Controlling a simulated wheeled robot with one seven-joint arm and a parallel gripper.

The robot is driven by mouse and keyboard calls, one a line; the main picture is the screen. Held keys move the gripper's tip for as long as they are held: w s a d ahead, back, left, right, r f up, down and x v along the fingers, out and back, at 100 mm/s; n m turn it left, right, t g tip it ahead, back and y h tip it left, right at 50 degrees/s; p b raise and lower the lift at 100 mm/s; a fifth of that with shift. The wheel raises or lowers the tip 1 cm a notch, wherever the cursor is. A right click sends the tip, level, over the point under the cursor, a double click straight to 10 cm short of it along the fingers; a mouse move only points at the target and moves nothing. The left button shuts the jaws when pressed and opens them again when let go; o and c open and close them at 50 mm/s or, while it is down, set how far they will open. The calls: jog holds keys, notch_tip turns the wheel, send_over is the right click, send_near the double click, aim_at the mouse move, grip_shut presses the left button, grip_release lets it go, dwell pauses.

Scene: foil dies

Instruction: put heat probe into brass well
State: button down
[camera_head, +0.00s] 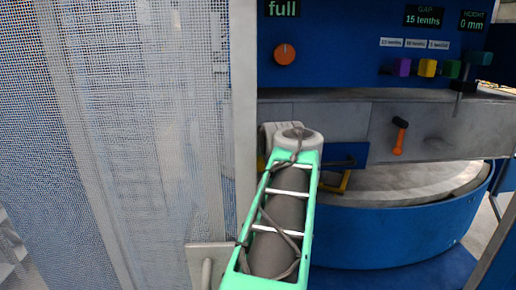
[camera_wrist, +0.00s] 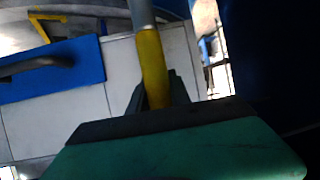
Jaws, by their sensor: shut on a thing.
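In the wrist view my gripper (camera_wrist: 158,96) is shut on a rod with a yellow grip (camera_wrist: 152,62) and a grey metal shaft (camera_wrist: 142,14). I take this to be the heat probe. The shaft runs away from the fingers to the top edge of the picture, and its far end is out of view. In the head view my green arm covers the gripper and most of what it holds. I cannot make out the brass well in either view.
A blue plate with a dark handle (camera_wrist: 50,68) lies left of the held rod. A yellow bracket (camera_head: 345,182) sits by the round blue tub (camera_head: 400,235). An orange-handled lever (camera_head: 399,137) hangs from the grey ledge. A mesh screen (camera_head: 130,130) closes the left side.

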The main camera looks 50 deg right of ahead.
aim_at(261, 168)
jog(key=shift+f, duration=0.15)
jog(key=shift+f+b, duration=0.3)
jog(key=shift+b, duration=0.2)
jog(key=shift+f+b, duration=2.75)
jog(key=shift+f, duration=0.05)
jog(key=c, duration=1.1)
grip_release()
jog(key=b+v, duration=0.1)
jog(key=v, duration=0.6)
jog(key=shift+s+a+r, duration=0.1)
jog(key=shift+s+a, duration=0.2)
